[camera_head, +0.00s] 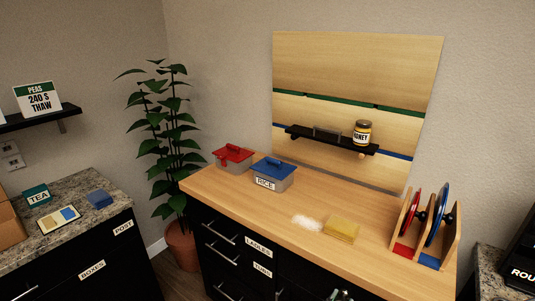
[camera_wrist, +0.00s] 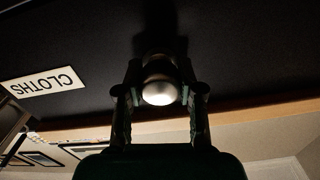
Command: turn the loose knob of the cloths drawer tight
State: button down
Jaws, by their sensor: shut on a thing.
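In the wrist view, the knob (camera_wrist: 158,92) is a round, pale metal piece on the dark front of the cloths drawer (camera_wrist: 95,30). My gripper (camera_wrist: 160,80) is shut on the knob, with one finger on each side. The white CLOTHS label (camera_wrist: 43,87) is upside down at the left of this view. The join between knob and drawer front is dark, so I cannot tell whether there is a gap. The CLOTHS label and this knob do not show in the head view.
Drawers with bar handles (camera_head: 222,230) are below. A honey jar (camera_head: 362,133) stands on the wall shelf.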

jog(key=shift+m, duration=0.9)
jog(key=c, duration=0.7)
grip_release()
jog(key=shift+o, duration=0.2)
